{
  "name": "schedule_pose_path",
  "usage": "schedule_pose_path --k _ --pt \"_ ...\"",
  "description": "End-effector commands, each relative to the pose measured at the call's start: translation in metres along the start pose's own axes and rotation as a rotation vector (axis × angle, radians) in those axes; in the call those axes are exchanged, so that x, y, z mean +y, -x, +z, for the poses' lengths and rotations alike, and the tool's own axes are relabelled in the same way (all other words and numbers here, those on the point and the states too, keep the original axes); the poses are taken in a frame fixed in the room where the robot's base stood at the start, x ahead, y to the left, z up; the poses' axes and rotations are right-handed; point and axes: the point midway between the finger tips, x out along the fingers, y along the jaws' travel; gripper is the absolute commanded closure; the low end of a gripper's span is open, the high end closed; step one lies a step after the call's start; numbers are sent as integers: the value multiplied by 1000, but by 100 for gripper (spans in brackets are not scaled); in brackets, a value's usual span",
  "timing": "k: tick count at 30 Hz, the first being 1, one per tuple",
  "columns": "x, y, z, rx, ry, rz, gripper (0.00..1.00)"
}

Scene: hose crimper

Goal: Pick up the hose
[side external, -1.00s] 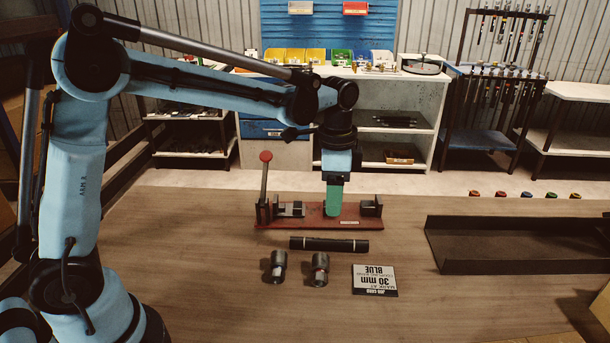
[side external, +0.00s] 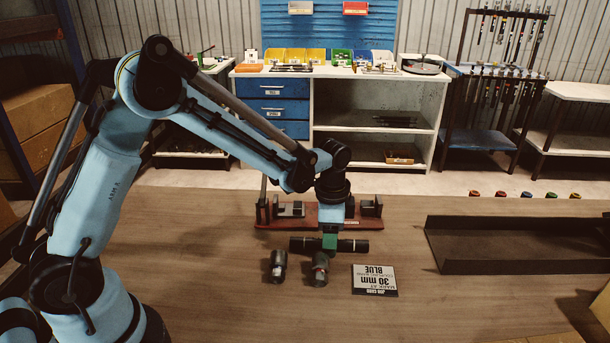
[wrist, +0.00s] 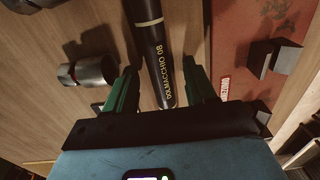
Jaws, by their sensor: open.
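The hose (side external: 352,246) is a short black tube with thin pale bands, lying on the wooden table in front of the red crimper base. My gripper (side external: 329,248) is low over the middle of the hose in the side view and hides part of it. In the wrist view the hose (wrist: 156,55), with yellow lettering, runs between the two green fingers of my gripper (wrist: 162,80). The fingers stand apart, one on each side, with visible gaps to the hose. Whether the fingertips reach the table is hard to tell.
The red crimper base (side external: 275,217) is just behind. A dark tray (side external: 510,245) sits at the right.

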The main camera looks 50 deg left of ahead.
Motion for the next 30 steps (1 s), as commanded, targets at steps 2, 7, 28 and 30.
schedule_pose_path --k 2,7,28,30 --pt "0 -3 0 0 0 0 45" --pt "0 -4 0 0 0 0 45" --pt "0 -3 0 0 0 0 100" --pt "0 -1 0 0 0 0 100"
